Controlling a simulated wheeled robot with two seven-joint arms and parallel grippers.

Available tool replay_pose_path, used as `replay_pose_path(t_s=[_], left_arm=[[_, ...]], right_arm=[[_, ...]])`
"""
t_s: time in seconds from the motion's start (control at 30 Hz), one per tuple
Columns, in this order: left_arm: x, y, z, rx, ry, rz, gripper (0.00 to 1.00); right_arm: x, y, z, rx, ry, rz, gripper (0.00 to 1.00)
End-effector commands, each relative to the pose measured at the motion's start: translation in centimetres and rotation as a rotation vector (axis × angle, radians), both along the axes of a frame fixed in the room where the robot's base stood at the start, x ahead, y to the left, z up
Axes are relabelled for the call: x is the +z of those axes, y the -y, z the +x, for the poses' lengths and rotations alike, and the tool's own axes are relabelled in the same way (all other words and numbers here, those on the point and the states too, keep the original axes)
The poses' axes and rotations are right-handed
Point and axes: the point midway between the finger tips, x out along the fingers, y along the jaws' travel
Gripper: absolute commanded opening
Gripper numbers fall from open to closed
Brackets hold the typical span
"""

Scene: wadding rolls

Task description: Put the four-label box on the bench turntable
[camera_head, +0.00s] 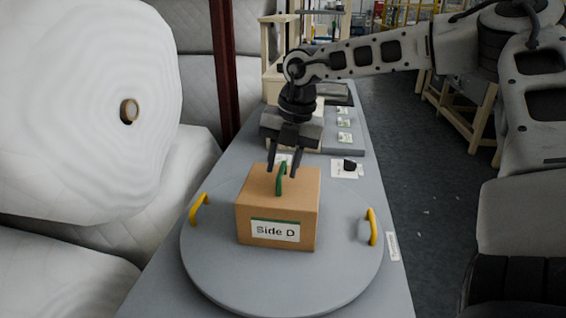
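The cardboard box (250,207) stands upright on the round grey turntable (230,277). A white label reading "Side D" (275,231) faces me, and a green handle (281,179) stands on its top. The turntable has a yellow handle at its left (198,209) and another at its right (372,227). My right gripper (284,174) points down at the box top, with its fingers apart on either side of the green handle. I cannot tell whether the fingers touch the handle. The box's other side labels are hidden. My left gripper is not in view.
The grey bench (220,172) runs away from me, with small labelled cards (344,137) and a dark object (349,165) behind the turntable. Large white wadding rolls (85,110) fill the left side. Open floor (430,215) lies to the right.

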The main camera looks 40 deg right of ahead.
Motion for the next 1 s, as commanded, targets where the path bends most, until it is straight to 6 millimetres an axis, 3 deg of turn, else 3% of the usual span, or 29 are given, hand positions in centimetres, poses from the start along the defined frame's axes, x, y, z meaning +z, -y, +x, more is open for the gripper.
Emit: replay_pose_path(t_s=[0.5,0.7,1.0], left_arm=[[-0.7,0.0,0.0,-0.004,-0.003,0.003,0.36],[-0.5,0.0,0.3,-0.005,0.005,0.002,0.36],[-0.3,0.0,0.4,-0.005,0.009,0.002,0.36]], right_arm=[[9.9,1.2,-1.4,0.0,0.005,-0.001,0.32],[11.4,1.4,-1.7,0.0,0.002,0.0,0.32],[11.5,1.4,-1.8,0.001,0.001,0.0,0.32]])
